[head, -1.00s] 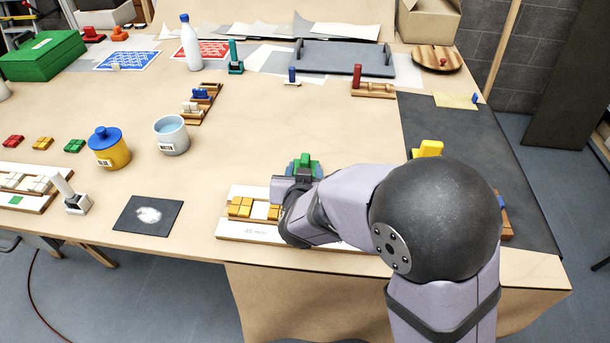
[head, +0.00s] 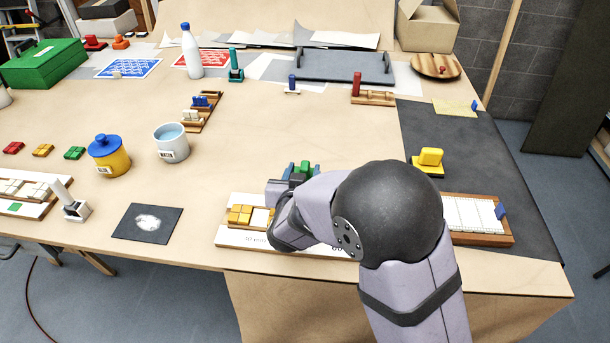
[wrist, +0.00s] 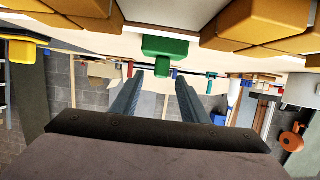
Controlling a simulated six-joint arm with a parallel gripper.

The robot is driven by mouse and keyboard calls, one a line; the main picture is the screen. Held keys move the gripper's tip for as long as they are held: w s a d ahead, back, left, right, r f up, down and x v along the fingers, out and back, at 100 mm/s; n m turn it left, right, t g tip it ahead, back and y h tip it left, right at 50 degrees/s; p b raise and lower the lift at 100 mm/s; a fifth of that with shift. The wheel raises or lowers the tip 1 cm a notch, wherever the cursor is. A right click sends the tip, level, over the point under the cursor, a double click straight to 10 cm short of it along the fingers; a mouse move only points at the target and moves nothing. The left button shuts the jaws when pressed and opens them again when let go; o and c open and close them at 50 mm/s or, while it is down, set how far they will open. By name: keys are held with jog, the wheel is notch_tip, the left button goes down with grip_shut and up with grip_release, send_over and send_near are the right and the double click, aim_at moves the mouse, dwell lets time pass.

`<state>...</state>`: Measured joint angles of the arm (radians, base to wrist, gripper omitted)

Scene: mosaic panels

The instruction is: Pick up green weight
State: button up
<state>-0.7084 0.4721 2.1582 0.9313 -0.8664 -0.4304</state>
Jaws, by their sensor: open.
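The green weight (head: 305,168) stands on the table just behind the wooden tray with yellow tiles. In the wrist view the green weight (wrist: 165,47) shows as a block with a narrower knob, just past the fingertips and roughly in line with the gap between them. My gripper (wrist: 159,76) is open, with nothing between its fingers. In the head view my wrist hides most of the gripper and the lower part of the weight. I cannot tell whether a finger touches it.
The tile tray (head: 228,237) lies under my wrist. A yellow weight (head: 431,157) and a tray of white strips (head: 472,236) are at right on the dark mat (head: 420,115). A yellow jar (head: 110,160) and a water cup (head: 171,145) stand left. The table behind the green weight is clear.

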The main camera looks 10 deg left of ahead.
aim_at(305, 164)
jog(key=shift+p+x, duration=0.35)
jog(key=shift+x, duration=1.65)
grip_shut()
jog(key=shift+r, duration=0.1)
jog(key=shift+r, duration=0.1)
notch_tip(305, 164, up, 10)
jog(key=shift+f+p, duration=0.1)
jog(key=shift+p, duration=0.3)
